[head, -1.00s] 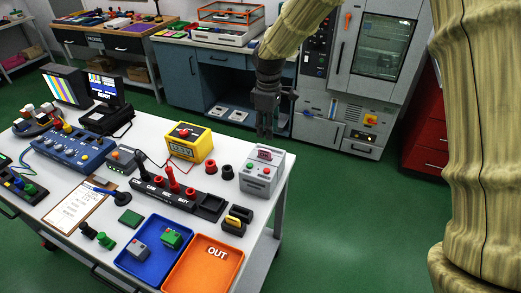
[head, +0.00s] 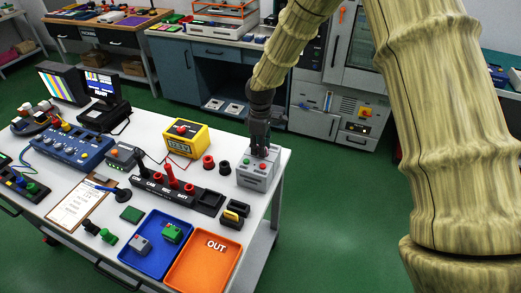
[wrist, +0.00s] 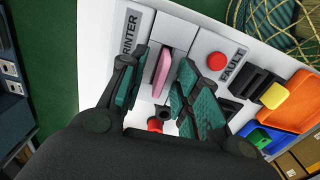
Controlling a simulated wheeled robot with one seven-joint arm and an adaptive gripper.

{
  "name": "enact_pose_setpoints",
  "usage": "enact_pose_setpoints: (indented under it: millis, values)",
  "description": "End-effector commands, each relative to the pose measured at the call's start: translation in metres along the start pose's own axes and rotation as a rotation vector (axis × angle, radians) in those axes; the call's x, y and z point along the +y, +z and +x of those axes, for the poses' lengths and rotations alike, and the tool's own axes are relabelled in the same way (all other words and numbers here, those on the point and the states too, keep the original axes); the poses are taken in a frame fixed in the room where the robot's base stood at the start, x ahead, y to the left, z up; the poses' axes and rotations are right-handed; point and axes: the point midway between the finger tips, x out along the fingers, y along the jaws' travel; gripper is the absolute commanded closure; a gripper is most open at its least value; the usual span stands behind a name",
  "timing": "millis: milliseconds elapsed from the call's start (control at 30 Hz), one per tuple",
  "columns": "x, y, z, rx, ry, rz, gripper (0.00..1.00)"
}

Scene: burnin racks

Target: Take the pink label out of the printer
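The printer is a light grey box (head: 254,178) at the table's right corner in the head view. In the wrist view its top (wrist: 176,33) shows a PRINTER sign and a slot. The pink label (wrist: 162,70) stands up out of the slot. My gripper (wrist: 163,78) is over the printer with one finger on each side of the label. The fingers are open, with a small gap visible on either side. In the head view my gripper (head: 260,150) reaches down to the printer's top and hides the label.
A FAULT sign and red button (wrist: 217,61) lie beside the slot. Red and black round posts (head: 208,162) stand left of the printer. A black and yellow block (head: 235,213) and an orange OUT tray (head: 203,265) are in front. Green floor lies right of the table.

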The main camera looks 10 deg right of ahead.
Motion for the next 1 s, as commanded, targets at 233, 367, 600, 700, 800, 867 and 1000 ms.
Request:
enact_pose_setpoints:
  millis: [233,367,600,700,800,867,1000]
  values:
    - [0.0,0.0005,0.0084,0.0,0.001,0.0,0.68]
    - [0.0001,0.0006,0.0084,0.0,0.001,0.001,0.68]
    - [0.0002,0.0008,0.0082,0.0,0.001,0.001,1.0]
    - [0.0002,0.0008,0.0082,0.0,0.001,0.001,1.0]
    - [0.0002,0.0008,0.0081,0.0,0.001,0.001,1.0]
    - [0.0002,0.0008,0.0081,0.0,0.001,0.001,1.0]
    - [0.0004,0.0006,0.0065,0.0,0.001,0.001,1.0]
